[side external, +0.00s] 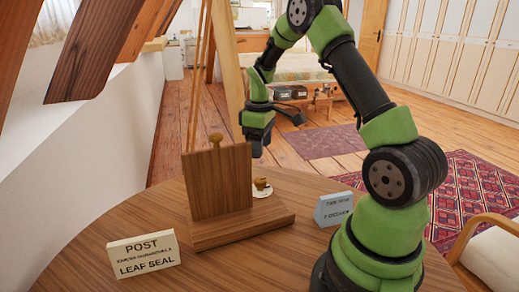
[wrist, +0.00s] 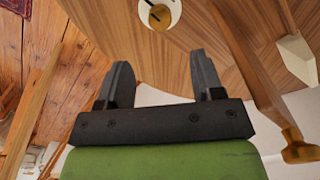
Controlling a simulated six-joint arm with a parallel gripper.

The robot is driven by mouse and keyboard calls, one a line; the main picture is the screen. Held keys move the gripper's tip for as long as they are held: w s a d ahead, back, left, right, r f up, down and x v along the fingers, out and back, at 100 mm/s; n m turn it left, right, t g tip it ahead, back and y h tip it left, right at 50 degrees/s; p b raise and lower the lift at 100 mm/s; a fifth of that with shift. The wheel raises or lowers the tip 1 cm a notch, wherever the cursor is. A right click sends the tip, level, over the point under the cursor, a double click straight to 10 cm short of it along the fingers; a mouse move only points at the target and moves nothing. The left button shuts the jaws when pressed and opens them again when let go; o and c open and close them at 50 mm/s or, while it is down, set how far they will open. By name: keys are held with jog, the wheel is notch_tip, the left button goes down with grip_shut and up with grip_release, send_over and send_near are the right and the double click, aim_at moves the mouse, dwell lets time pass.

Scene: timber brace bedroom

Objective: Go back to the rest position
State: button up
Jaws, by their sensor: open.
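My gripper (side external: 257,152) hangs above the round wooden table (side external: 110,225), behind an upright wooden panel on a stepped base. In the wrist view my gripper (wrist: 160,76) has its two dark fingers wide apart, with nothing between them. A small brown stamp-like piece (side external: 261,184) rests on a white round dish (side external: 263,193) on the table, below my gripper and apart from it. In the wrist view the dish (wrist: 174,12) and the brown piece (wrist: 159,13) show at the top edge, beyond the fingertips.
A white sign reading POST and LEAF SEAL (side external: 143,257) stands at front left. A grey-blue sign block (side external: 333,209) stands at right. Air above the table's left is clear.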

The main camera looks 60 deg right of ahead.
jog(key=s+a+r+m+t+h, duration=0.1)
jog(key=s+a+r+m+t, duration=0.4)
jog(key=a+r, duration=0.55)
jog(key=s+a+r+t+y, duration=0.2)
jog(key=s+a+r+y, duration=0.1)
jog(key=s+a+r, duration=0.4)
jog(key=s+a, duration=0.3)
jog(key=a, duration=0.1)
jog(key=shift+s+m, duration=0.25)
jog(key=shift+m, duration=0.05)
